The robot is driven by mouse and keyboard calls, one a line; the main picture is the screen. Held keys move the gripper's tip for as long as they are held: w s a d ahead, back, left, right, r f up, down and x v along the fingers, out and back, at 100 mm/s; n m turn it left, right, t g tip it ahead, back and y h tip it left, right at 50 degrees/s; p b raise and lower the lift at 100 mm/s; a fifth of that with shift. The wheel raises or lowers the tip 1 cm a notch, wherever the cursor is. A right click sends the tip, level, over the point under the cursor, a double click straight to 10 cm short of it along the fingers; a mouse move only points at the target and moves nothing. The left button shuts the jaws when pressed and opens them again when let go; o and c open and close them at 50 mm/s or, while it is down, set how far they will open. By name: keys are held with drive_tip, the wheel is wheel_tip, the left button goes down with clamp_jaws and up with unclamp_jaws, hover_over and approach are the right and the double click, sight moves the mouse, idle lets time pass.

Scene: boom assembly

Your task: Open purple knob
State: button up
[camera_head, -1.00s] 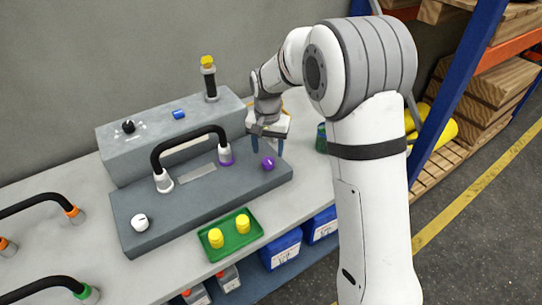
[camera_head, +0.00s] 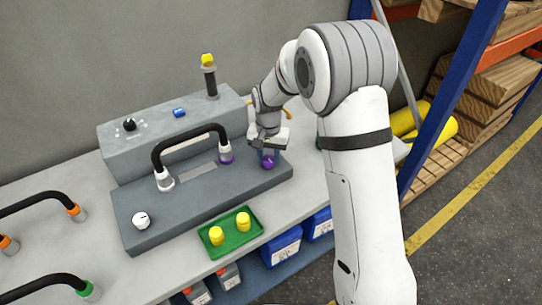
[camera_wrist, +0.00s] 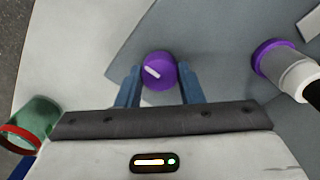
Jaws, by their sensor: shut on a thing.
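The purple knob (camera_head: 268,161) sits at the right end of the dark grey base plate (camera_head: 205,205). In the wrist view the knob (camera_wrist: 159,71) lies between my two blue fingers, and its white mark runs diagonally. My gripper (camera_head: 268,154) points down over it. In the wrist view my gripper (camera_wrist: 158,85) is shut on the knob, with a finger at each side. The fingertips are partly hidden in the head view.
A black hose (camera_head: 190,142) with a purple collar at its right end stands left of the knob. A white knob (camera_head: 141,220) is at the plate's left end. A green tray (camera_head: 229,246) with yellow parts lies in front. A green jar (camera_wrist: 35,123) stands nearby.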

drive_tip(key=c, duration=0.3)
drive_tip(key=shift+d, duration=0.15)
drive_tip(key=shift+c, duration=0.2)
drive_tip(key=shift+f+n+b, duration=0.1)
drive_tip(key=shift+n+b, duration=0.4)
drive_tip(key=shift+n, duration=0.7)
drive_tip(key=n+b, duration=0.1)
drive_tip(key=n, duration=0.4)
drive_tip(key=shift+n, duration=0.3)
drive_tip(key=o, duration=1)
